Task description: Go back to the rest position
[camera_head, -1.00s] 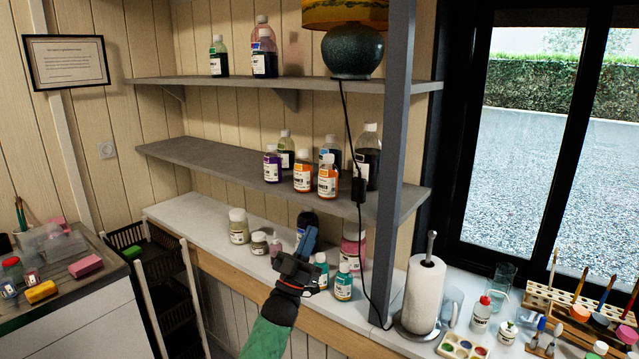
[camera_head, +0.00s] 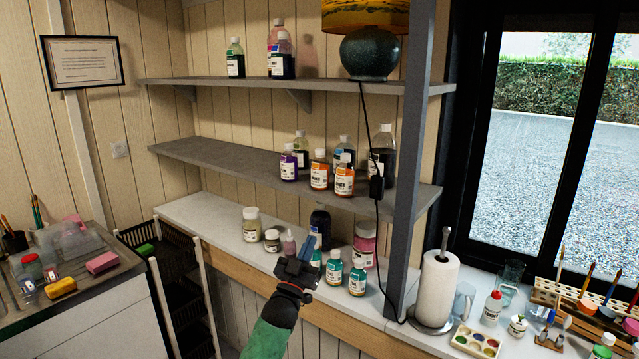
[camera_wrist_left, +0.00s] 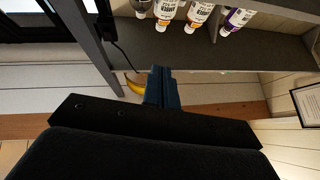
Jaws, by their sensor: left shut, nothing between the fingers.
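My left gripper (camera_head: 305,248) is shut and empty in the head view. It is in front of the white counter (camera_head: 205,212), with its blue fingertips pointing up and overlapping the bottles behind. The left wrist view also shows the shut blue fingers (camera_wrist_left: 163,88), side by side, with the shelf beyond them. Teal-labelled bottles (camera_head: 334,270) stand on the counter just right of the gripper. A dark bottle (camera_head: 320,226) is behind it, partly hidden. My right gripper is not in view.
Two grey shelves with bottles (camera_head: 320,172) hang above the counter, beside a grey post (camera_head: 407,160). A paper towel roll (camera_head: 437,288) stands right of the post. A black basket trolley (camera_head: 165,250) is left of the counter. A lamp cord (camera_head: 377,187) hangs down by the post.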

